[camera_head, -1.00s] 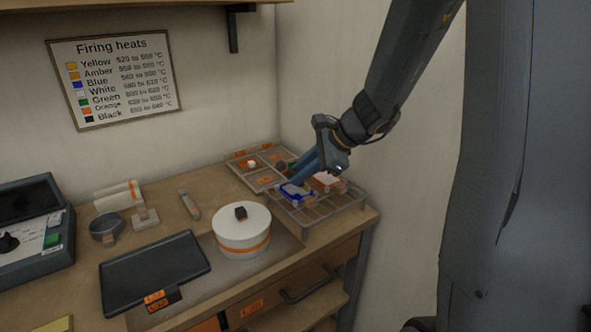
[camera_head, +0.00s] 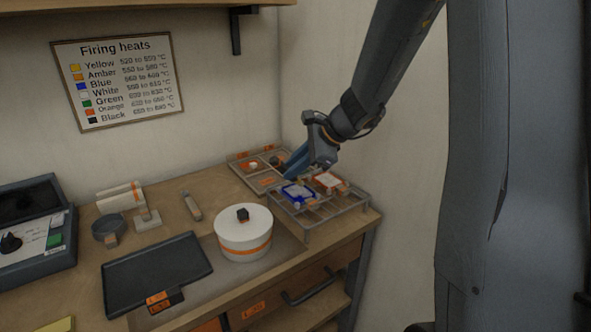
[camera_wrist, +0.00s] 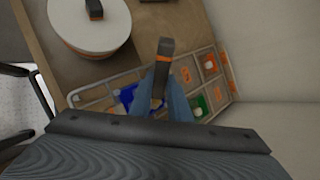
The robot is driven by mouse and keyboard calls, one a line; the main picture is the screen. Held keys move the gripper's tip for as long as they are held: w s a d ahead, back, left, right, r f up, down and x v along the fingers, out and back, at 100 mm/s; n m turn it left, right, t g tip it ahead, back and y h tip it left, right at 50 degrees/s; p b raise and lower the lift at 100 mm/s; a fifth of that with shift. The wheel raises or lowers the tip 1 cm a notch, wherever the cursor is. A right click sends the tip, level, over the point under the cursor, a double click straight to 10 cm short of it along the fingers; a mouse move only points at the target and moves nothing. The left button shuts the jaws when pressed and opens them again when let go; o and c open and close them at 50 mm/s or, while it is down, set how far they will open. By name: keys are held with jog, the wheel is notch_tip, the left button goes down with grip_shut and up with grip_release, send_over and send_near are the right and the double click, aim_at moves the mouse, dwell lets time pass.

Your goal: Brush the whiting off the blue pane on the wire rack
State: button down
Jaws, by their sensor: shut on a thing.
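The blue pane (camera_head: 298,193) lies on the wire rack (camera_head: 338,212) at the bench's right end. It has a blue rim and a pale, whitish middle. In the wrist view only part of its blue (camera_wrist: 127,94) shows beside my fingers. My gripper (camera_head: 290,168) is just behind the pane, towards the sectioned tray. In the wrist view my gripper (camera_wrist: 163,98) is shut on a dark handle with an orange band (camera_wrist: 164,58), probably the brush. Its bristles cannot be made out.
An orange-rimmed pane (camera_head: 327,180) lies on the rack right of the blue one. The sectioned tray (camera_head: 240,172) stands behind the rack. A white lidded pot (camera_head: 243,240) stands to the left, near a black tray (camera_head: 158,272). The wall is close on the right.

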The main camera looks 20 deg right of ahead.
jog(key=shift+w+a, duration=0.2)
jog(key=shift+w, duration=0.35)
jog(key=shift+w+a, duration=0.15)
jog(key=shift+w, duration=0.35)
jog(key=shift+s+d, duration=0.25)
jog(key=shift+s, duration=0.4)
jog(key=shift+s+d, duration=0.2)
jog(key=shift+s, duration=0.5)
jog(key=shift+s+d, duration=0.25)
jog(key=shift+s, duration=0.4)
jog(key=shift+s+d+f+b, duration=0.1)
jog(key=shift+s+d+b, duration=0.1)
jog(key=shift+s, duration=0.4)
jog(key=shift+s+d+f+b, duration=0.1)
jog(key=shift+s+d+b, duration=0.05)
jog(key=shift+s, duration=0.4)
jog(key=shift+r, duration=0.1)
notch_tip(320, 180, up, 5)
jog(key=p, duration=0.4)
